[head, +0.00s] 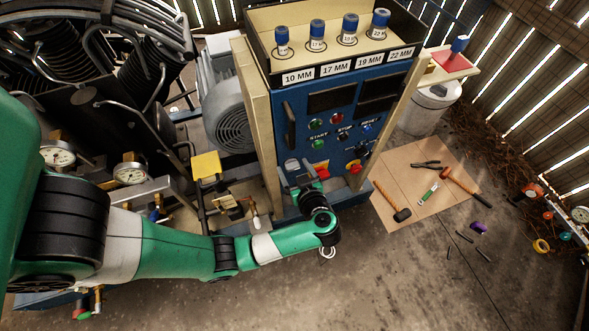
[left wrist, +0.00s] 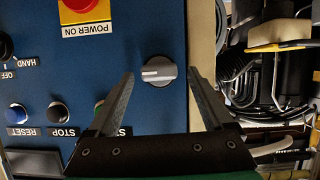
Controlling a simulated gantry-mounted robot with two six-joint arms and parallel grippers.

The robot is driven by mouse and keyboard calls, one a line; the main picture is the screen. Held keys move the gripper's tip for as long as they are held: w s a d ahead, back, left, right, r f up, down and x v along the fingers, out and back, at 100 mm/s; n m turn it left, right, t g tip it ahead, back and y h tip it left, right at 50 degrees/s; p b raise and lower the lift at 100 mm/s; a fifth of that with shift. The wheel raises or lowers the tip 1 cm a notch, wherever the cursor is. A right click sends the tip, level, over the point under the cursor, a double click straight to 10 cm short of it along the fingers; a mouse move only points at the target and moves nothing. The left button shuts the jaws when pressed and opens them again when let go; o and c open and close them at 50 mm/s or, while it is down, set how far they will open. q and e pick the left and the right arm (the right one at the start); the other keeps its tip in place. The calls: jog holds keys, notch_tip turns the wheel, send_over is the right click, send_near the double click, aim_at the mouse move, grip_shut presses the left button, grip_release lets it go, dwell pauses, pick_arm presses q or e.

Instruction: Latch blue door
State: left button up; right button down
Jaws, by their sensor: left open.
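The blue door (head: 292,95) is the front panel of the compressor's control cabinet, with buttons, dark windows and a black handle (head: 289,126) on its left side. It looks flush with the cabinet frame. A grey knob (left wrist: 158,72) with a white line sits near the door's edge in the left wrist view. My left gripper (head: 299,172) is at the door's lower left in the head view. In the left wrist view my gripper (left wrist: 160,84) is open, its fingers on either side of the knob; contact cannot be told. My right gripper is out of view.
A red POWER ON button (left wrist: 82,8) is left of the knob in the left wrist view. Blue-topped sockets (head: 317,34) stand on the cabinet. A grey motor (head: 222,100) and hoses crowd the left. A mat (head: 407,168) with tools lies on the floor at right.

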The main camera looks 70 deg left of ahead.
pick_arm(q)
grip_shut()
jog(key=shift+r, duration=0.1)
